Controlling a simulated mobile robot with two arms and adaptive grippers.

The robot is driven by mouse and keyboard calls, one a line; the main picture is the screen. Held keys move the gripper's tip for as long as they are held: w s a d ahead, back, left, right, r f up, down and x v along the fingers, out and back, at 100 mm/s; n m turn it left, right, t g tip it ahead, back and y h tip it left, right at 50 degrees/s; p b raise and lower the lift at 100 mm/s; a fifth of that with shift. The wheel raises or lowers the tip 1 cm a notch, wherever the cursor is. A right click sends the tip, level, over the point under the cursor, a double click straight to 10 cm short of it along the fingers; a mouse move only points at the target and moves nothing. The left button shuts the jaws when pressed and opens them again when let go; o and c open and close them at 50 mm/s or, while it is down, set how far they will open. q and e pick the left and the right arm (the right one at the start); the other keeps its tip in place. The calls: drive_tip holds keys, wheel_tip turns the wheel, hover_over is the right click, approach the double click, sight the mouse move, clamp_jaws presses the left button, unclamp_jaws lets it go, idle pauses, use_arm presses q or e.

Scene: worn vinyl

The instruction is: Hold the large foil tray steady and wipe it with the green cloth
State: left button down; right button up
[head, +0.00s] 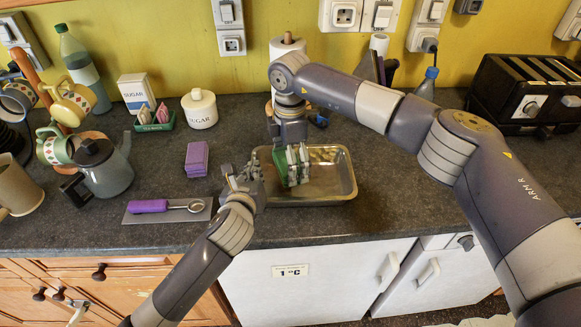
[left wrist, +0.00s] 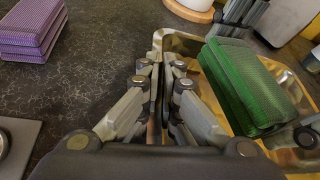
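The large foil tray (head: 335,186) lies on the dark counter. It also shows in the left wrist view (left wrist: 183,42). My left gripper (head: 245,180) is at the tray's left side, its fingers close together on the rim; in the left wrist view the rim runs in between the fingers (left wrist: 160,65). The green cloth (head: 279,163) is a folded pad in the left half of the tray, also in the left wrist view (left wrist: 245,85). My right gripper (head: 294,168) reaches down from above with its fingers around the cloth, hiding part of it.
Purple folded cloths (head: 197,159) and a spoon with a purple handle (head: 165,206) on a grey mat lie left of the tray. A sugar jar (head: 200,108), a paper roll (head: 287,48) and a toaster (head: 525,90) stand behind. The counter right of the tray is clear.

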drive_tip(key=shift+r, duration=0.85)
drive_tip(key=shift+r, duration=1.5)
drive_tip(key=shift+m, duration=0.6)
drive_tip(key=d, duration=1.4)
drive_tip(key=shift+s+d+f, duration=0.1)
drive_tip(key=shift+s+f, duration=0.1)
drive_tip(key=shift+f, duration=0.05)
drive_tip(key=s+d+m, duration=0.1)
drive_tip(key=s+d, duration=0.2)
drive_tip(key=d, duration=0.5)
drive_tip(key=s+d, duration=0.2)
drive_tip(key=d, duration=0.6)
hover_over(410, 193)
wheel_tip(410, 193, down, 4)
drive_tip(key=shift+r, duration=0.2)
drive_tip(key=shift+f, duration=2.7)
